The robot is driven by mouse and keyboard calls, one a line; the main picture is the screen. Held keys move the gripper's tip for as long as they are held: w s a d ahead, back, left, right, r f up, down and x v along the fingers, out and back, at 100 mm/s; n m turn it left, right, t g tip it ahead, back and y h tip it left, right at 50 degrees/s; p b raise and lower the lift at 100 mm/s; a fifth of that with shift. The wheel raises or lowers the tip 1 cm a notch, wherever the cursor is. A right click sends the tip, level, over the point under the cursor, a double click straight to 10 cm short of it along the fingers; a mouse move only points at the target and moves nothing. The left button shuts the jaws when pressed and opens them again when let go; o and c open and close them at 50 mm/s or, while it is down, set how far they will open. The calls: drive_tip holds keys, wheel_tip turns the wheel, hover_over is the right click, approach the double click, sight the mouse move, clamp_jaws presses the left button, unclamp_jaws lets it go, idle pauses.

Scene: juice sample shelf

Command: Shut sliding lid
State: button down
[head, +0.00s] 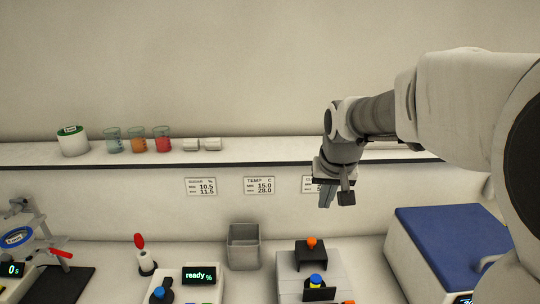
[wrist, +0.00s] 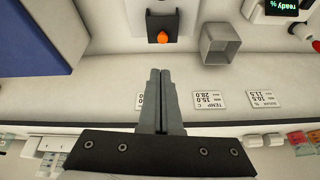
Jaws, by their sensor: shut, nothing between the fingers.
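A white box with a blue top (head: 450,236) stands at the right of the bench; a pale handle shows at its right side. The blue top also shows at the upper left of the wrist view (wrist: 38,38). A grey unit (head: 310,272) beside it carries a black block with an orange knob (head: 311,243), also in the wrist view (wrist: 162,37). I cannot tell for sure which part is the sliding lid. My gripper (head: 326,204) is shut and empty, raised in front of the shelf, above and apart from both. Its closed fingers show in the wrist view (wrist: 160,72).
An open grey bin (head: 243,247) stands left of the grey unit. A ready display (head: 199,275) and a red-topped tool (head: 141,254) are further left. The shelf (head: 270,151) holds beakers (head: 137,140), a white tub (head: 73,142) and small white cylinders (head: 201,144).

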hover_over(311, 251)
drive_tip(key=w, duration=0.4)
wheel_tip(311, 251, down, 6)
drive_tip(key=f, duration=0.3)
drive_tip(key=f+p, duration=0.1)
drive_tip(key=f, duration=0.2)
drive_tip(key=f+p, duration=0.1)
drive_tip(key=f, duration=0.2)
drive_tip(key=shift+w+d+f, duration=0.15)
drive_tip(key=shift+d+f, duration=0.15)
drive_tip(key=shift+f, duration=0.05)
drive_tip(key=shift+s+a+f, duration=0.1)
drive_tip(key=shift+s+f, duration=0.1)
drive_tip(key=shift+s, duration=0.35)
drive_tip(key=shift+s, duration=0.1)
